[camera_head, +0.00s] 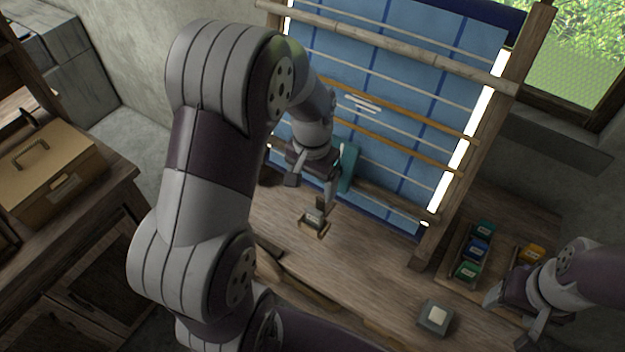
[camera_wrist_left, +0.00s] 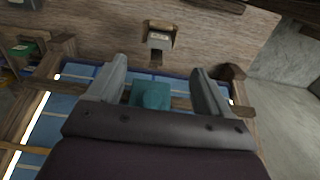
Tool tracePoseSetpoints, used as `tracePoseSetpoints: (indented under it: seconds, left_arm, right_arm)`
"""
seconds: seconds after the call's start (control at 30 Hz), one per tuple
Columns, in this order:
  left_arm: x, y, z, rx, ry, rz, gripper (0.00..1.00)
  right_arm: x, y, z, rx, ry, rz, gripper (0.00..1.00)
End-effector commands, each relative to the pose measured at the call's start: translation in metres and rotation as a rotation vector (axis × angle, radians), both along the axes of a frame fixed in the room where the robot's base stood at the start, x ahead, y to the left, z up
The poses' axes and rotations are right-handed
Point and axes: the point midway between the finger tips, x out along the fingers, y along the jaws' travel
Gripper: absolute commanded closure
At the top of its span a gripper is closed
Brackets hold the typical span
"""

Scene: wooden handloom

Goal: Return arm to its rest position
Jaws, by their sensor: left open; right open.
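My left gripper (camera_head: 312,188) is open in front of the lower left part of the loom, above the wooden table. In the left wrist view its two fingers (camera_wrist_left: 160,82) are spread apart. A teal block (camera_wrist_left: 150,95) shows in the gap between them, and I cannot tell its depth there. In the head view a teal piece (camera_head: 348,166) stands just right of the gripper, by the blue cloth (camera_head: 395,85). My right gripper (camera_head: 508,318) is open and empty at the lower right, left of its wrist, over the table's right end.
A tray (camera_head: 455,262) holds several coloured boxes. A grey box with a pale top (camera_head: 435,318) lies near the front edge. A tan case (camera_head: 45,175) stands far left.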

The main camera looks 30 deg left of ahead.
Motion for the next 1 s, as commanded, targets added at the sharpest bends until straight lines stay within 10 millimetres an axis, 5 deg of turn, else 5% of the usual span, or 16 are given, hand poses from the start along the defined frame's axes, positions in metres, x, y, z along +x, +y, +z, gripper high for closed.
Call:
tracePoseSetpoints:
  seconds: [0.33, 0.7, 1.0]
  left_arm:
    - [0.002, 0.000, -0.001, 0.001, -0.011, 0.023, 0.20]
    - [-0.085, -0.047, 0.015, -0.005, -0.103, 0.086, 0.20]
    - [-0.085, -0.053, 0.019, -0.007, -0.119, 0.062, 0.20]
  right_arm:
    - [0.000, 0.000, 0.000, 0.000, 0.000, 0.000, 0.35]
    - [0.000, 0.000, 0.000, 0.000, 0.000, 0.000, 0.35]
    - [0.000, 0.000, 0.000, 0.000, 0.000, 0.000, 0.35]
